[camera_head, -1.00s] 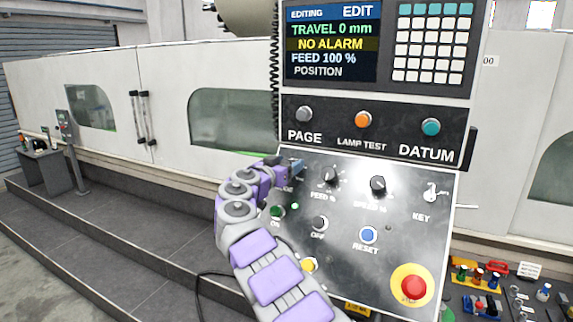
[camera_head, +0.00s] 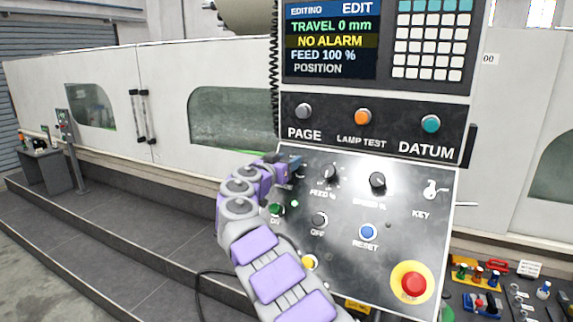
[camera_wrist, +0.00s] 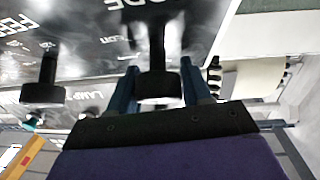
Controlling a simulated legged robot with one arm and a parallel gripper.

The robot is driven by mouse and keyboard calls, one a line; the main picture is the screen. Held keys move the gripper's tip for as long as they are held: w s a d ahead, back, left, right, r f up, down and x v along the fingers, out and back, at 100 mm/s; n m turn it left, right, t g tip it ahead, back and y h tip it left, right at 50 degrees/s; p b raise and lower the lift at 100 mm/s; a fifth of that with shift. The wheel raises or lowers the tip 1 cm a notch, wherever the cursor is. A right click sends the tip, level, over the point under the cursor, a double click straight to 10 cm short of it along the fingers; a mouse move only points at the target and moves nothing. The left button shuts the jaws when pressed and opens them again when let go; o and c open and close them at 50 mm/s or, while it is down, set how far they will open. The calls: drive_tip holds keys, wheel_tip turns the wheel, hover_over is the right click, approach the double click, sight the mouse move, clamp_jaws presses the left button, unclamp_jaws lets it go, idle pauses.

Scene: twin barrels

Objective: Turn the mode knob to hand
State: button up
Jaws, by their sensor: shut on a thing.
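The mode knob (camera_wrist: 158,90) is a black knob at the centre of the wrist view, under the upside-down letters "ODE" on the dark panel. My gripper (camera_wrist: 160,88) has its two blue fingers on either side of the knob and is shut on it. In the head view my gripper (camera_head: 294,166) is at the panel's upper left, and my arm hides most of the knob there. The display (camera_head: 333,42) reads "EDITING EDIT" in its top line. The knob's pointer cannot be made out.
The feed knob (camera_head: 329,172) is just right of my gripper, and it also shows in the wrist view (camera_wrist: 42,92). The speed knob (camera_head: 377,181), blue reset button (camera_head: 368,232) and red stop button (camera_head: 412,286) are farther right. The green ON button (camera_head: 275,210) is close below my gripper.

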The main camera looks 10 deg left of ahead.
drive_tip(key=shift+f+n+t+y+b, duration=0.15)
drive_tip(key=shift+n+t+y+b, duration=0.2)
drive_tip(key=shift+n+b, duration=0.35)
drive_tip(key=n+y+b, duration=0.2)
drive_tip(key=n, duration=0.1)
drive_tip(key=shift+a, duration=0.15)
drive_tip(key=n+y, duration=0.2)
drive_tip(key=n, duration=0.1)
drive_tip(key=shift+r+t, duration=0.2)
drive_tip(key=shift+t, duration=0.05)
drive_tip(key=n+y+p, duration=0.2)
drive_tip(key=n, duration=0.1)
drive_tip(key=n+y+p, duration=0.1)
drive_tip(key=shift+a+r+n, duration=0.2)
drive_tip(key=shift+a+n, duration=0.1)
drive_tip(key=n+g+y+p, duration=0.1)
drive_tip(key=n+p, duration=0.1)
drive_tip(key=p, duration=0.2)
drive_tip(key=shift+a+f+n+g+y, duration=0.1)
drive_tip(key=shift+n+g+y, duration=0.2)
drive_tip(key=shift+y, duration=0.05)
drive_tip(key=shift+f+n+y+p, duration=0.15)
drive_tip(key=shift+n+y+p, duration=0.15)
drive_tip(key=shift+p, duration=0.15)
drive_tip(key=shift+f, duration=0.1)
